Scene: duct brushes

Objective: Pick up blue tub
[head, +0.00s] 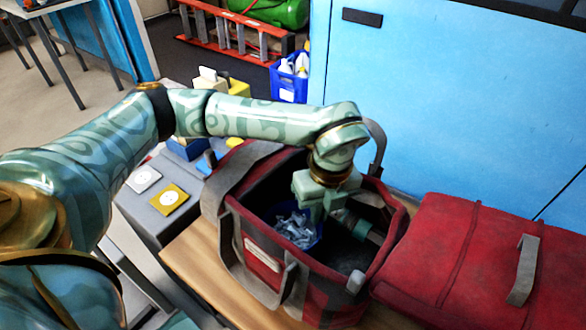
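A blue tub (318,238) holding several grey metal pieces (295,229) stands inside an open red tool bag (338,296). Only part of the tub's blue wall shows; the bag's near wall and my gripper hide the rest. My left gripper (320,214) points down into the bag at the tub's right side and overlaps its rim. Its fingertips are hard to make out, so I cannot tell whether they are open or shut, or touch the tub. My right gripper is not in view.
The bag's red lid (460,255) spreads right. A grey strap handle (238,176) arches over the bag's left side. A blue cabinet (430,100) stands behind. A blue crate (288,88) stands farther back.

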